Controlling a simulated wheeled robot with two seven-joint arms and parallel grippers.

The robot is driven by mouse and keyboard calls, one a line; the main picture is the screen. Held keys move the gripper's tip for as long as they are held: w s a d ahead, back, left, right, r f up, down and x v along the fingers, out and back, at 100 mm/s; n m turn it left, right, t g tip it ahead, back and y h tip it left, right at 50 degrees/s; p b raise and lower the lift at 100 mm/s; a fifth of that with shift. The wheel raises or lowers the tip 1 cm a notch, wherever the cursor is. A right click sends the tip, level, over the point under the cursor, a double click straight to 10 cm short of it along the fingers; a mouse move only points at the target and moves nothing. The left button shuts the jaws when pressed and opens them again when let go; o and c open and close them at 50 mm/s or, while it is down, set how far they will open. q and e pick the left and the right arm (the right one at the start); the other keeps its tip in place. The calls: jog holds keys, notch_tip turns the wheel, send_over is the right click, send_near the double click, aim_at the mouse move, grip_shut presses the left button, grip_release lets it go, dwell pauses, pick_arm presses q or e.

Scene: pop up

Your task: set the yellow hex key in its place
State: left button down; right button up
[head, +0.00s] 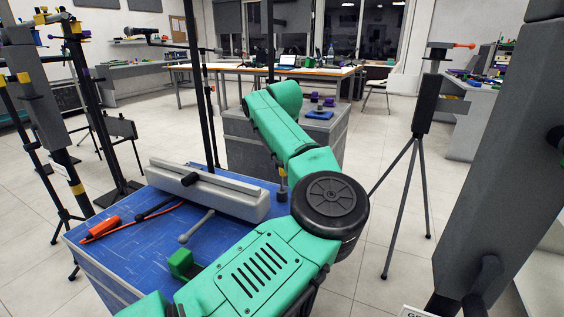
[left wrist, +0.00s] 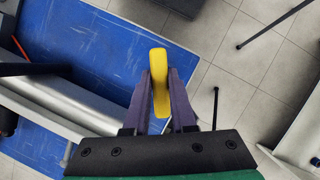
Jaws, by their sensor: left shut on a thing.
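The yellow hex key (left wrist: 160,62) is between the two purple fingers of my left gripper (left wrist: 161,90) in the left wrist view. The gripper is shut on it, and only a short, thick yellow part shows, seen nearly end-on. It is at the right edge of the blue tabletop, with pale floor beyond. In the head view my green left arm crosses the middle and hides the gripper and most of the key. A long grey rack (head: 215,193) lies on the blue table (head: 135,250), also seen in the left wrist view (left wrist: 75,103). My right gripper is not in view.
An orange-handled tool (head: 103,227), a grey rod with a ball end (head: 197,226) and a green block (head: 181,264) lie on the blue table. A grey crate (head: 240,135) stands behind. Tripod stands rise at left and right (head: 425,100).

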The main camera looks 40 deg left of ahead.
pick_arm(q)
jog(key=c, duration=0.7)
grip_release()
jog(key=shift+o, duration=0.2)
jog(key=shift+r, duration=0.1)
jog(key=p+v, duration=0.2)
jog(key=v, duration=1.2)
jog(key=shift+r+p, duration=0.2)
jog(key=shift+p, duration=0.1)
